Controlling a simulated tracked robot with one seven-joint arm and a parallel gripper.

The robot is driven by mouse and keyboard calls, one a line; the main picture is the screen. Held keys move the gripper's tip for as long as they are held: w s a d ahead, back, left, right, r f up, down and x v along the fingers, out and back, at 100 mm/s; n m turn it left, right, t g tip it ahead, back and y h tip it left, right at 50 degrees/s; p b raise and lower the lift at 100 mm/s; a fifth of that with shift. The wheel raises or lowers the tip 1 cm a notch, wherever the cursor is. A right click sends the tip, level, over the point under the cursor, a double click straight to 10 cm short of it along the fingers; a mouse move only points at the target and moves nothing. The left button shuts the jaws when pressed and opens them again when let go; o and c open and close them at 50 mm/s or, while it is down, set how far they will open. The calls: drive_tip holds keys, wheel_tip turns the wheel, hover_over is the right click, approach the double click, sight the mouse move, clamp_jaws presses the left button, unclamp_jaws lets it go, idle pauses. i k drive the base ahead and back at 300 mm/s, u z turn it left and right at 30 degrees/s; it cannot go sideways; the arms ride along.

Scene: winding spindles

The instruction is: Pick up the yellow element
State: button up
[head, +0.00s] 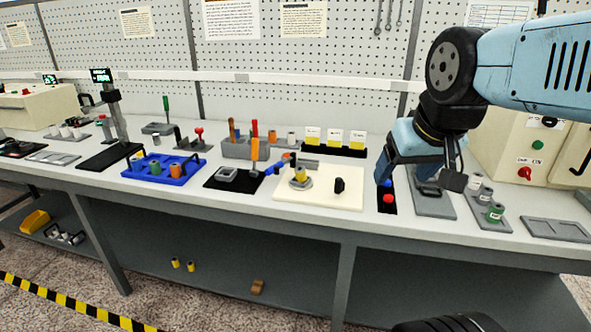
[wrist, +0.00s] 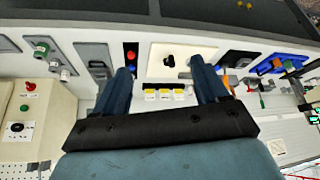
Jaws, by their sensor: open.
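Several yellow things show, and I cannot tell which one the task names. A yellow-and-grey spindle piece (head: 300,180) stands on the white board (head: 335,203) on the bench. A yellow piece (head: 137,162) is in the blue tray (head: 163,178), and two small yellow cylinders (head: 183,265) stand on the lower shelf. My gripper (head: 420,178) is open and empty above the bench, right of the white board, with its fingers pointing down. In the wrist view my gripper (wrist: 163,66) spans part of the white board; the spindle piece is not visible there, perhaps hidden behind the right finger.
A black knob (head: 339,185) stands on the white board. A narrow black tray with a red ball (head: 388,199) lies under my gripper. Boxes with yellow labels (head: 334,137) stand behind the board. Green and grey spools (head: 495,213) stand at right. The yellow bin (head: 35,221) is at lower left.

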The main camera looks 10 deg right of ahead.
sight(300, 172)
drive_tip(key=u, duration=0.65)
drive_tip(key=k, duration=0.85)
drive_tip(key=z, duration=0.7)
drive_tip(key=i, duration=1.05)
drive_tip(key=u, duration=0.05)
